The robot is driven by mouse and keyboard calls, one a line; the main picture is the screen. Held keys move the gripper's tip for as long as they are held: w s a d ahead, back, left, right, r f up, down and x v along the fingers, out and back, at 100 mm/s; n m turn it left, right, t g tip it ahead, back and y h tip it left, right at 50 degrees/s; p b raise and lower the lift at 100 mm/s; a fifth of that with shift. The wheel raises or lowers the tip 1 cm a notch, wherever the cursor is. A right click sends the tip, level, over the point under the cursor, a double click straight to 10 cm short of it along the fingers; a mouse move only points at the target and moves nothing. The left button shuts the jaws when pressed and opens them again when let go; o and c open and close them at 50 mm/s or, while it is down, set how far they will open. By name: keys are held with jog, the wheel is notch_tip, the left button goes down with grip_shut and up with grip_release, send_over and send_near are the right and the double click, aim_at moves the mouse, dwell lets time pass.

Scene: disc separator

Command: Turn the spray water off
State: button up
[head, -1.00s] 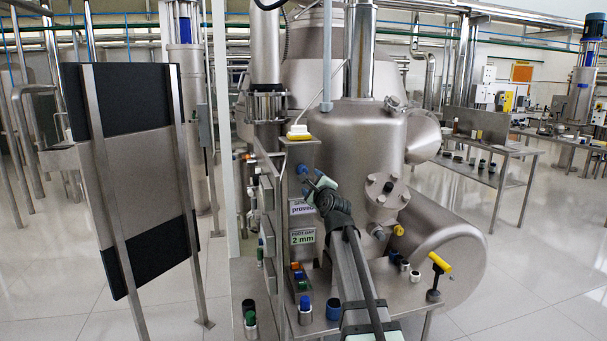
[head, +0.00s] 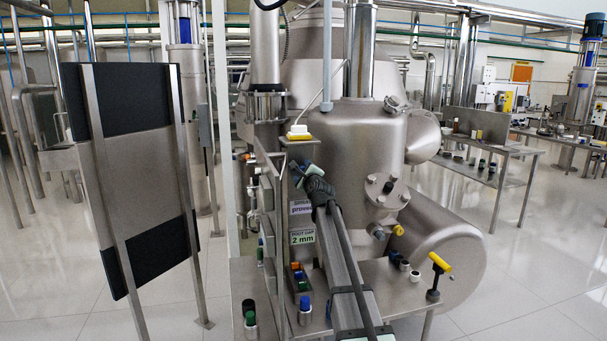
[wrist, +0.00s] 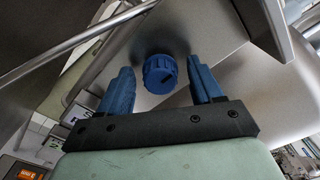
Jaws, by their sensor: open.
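A round blue knob (wrist: 160,74) with a dark mark on its face shows in the wrist view, on a grey metal panel. My gripper (wrist: 160,66) is open, with one blue finger on each side of the knob and a gap on both sides. I cannot tell how deep the fingertips reach along the knob. In the head view my gripper (head: 298,171) is at the upper part of the upright panel, over a sign starting "SPRAY" (head: 301,207), and it hides the knob there.
A yellow-and-white item (head: 299,133) sits on the panel's top ledge, just above my gripper. A "2 mm" sign (head: 302,237) is lower down.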

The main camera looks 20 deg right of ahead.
jog(key=c, duration=1)
jog(key=shift+c, duration=0.2)
jog(key=shift+n, duration=0.3)
jog(key=shift+d+f+n, duration=0.1)
jog(key=shift+n, duration=4.2)
jog(key=shift+f+n, duration=0.1)
jog(key=shift+n, duration=4.2)
